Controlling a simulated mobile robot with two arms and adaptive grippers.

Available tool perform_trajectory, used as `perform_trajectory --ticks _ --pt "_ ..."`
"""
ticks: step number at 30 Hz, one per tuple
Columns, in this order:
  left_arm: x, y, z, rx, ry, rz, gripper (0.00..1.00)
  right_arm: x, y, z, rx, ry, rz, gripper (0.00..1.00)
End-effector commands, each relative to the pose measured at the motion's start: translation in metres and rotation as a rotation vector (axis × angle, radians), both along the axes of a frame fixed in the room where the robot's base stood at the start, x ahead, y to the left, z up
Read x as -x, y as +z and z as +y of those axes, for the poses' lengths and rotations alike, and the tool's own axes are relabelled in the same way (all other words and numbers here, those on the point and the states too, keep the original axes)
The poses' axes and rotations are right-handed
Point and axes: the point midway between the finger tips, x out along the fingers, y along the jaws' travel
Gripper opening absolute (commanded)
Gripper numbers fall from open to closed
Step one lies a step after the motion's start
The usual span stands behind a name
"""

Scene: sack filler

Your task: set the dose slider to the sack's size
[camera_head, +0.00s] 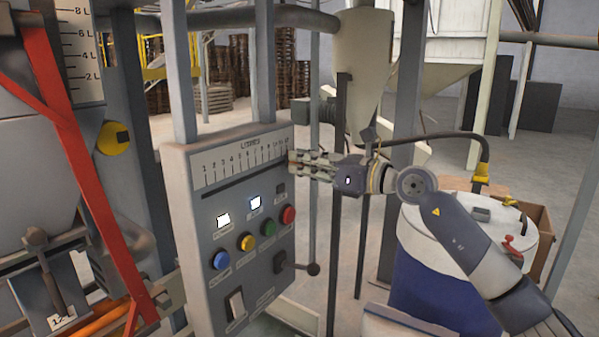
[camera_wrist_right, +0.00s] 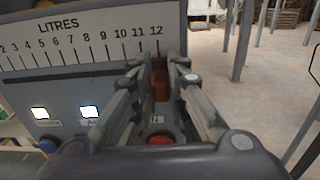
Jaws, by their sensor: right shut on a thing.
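The dose panel (camera_head: 205,265) is a grey box with a LITRES scale (camera_head: 235,158) along its top. The scale also shows in the right wrist view (camera_wrist_right: 75,40), numbered up to 12. My right gripper (camera_head: 298,160) is at the scale's right end. In the right wrist view its fingers (camera_wrist_right: 160,75) are closed around the orange-brown slider knob (camera_wrist_right: 160,88), in line with about the 12 mark. The fingers hide part of the knob and slot. A white label (camera_head: 62,321), seemingly reading 12, is at the lower left; the sack itself is not clearly visible. My left gripper is out of view.
Below the scale are lit displays (camera_head: 223,220), blue, green, yellow and red buttons (camera_head: 288,215), and a black-knobbed lever (camera_head: 313,269). A red frame bar (camera_head: 75,130) stands left. A blue-and-white drum (camera_head: 425,265) is behind my right arm. Open floor lies right of the panel.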

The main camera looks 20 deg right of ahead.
Motion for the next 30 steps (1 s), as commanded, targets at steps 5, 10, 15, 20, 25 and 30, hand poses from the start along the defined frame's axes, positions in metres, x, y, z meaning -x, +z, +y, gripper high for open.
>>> perform_trajectory --ticks 5,10,15,20,25,30 --pt "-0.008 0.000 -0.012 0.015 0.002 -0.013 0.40 -0.005 -0.001 -0.008 0.002 -0.016 -0.002 0.00" --pt "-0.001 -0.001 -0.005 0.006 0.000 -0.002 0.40 -0.005 0.000 -0.008 0.001 -0.016 -0.003 0.17" --pt "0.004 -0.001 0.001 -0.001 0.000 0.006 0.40 -0.005 0.000 -0.007 0.002 -0.014 -0.001 0.35" --pt "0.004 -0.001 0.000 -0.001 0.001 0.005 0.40 -0.004 -0.001 -0.006 0.002 -0.011 0.000 0.35" --pt "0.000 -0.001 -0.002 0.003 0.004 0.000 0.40 0.000 -0.002 -0.009 0.003 -0.012 0.001 0.35" --pt "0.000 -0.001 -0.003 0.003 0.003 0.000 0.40 0.019 -0.003 -0.026 0.005 -0.014 0.002 0.35"
